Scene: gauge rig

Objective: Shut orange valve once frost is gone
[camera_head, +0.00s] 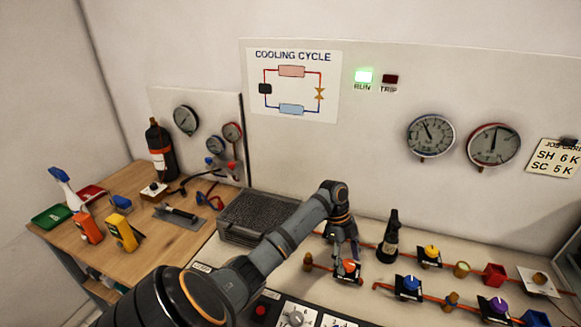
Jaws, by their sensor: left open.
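The orange valve (349,267) sits on the copper pipe on the bench panel, on a dark plate. My left arm reaches in from the lower left. My left gripper (346,258) points down at this valve, with its open fingers at or just above the knob. I cannot tell whether they touch it. The fingers hide part of the knob. No white frost stands out on the pipes, but they are too small to be sure. My right gripper is out of view.
A dark bottle (390,238) stands close right of the gripper. Yellow (431,252), blue (411,284) and purple (498,306) valves lie further right. A grey mesh box (254,217) is behind my arm. The green RUN lamp (364,76) is lit; TRIP (390,79) is dark.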

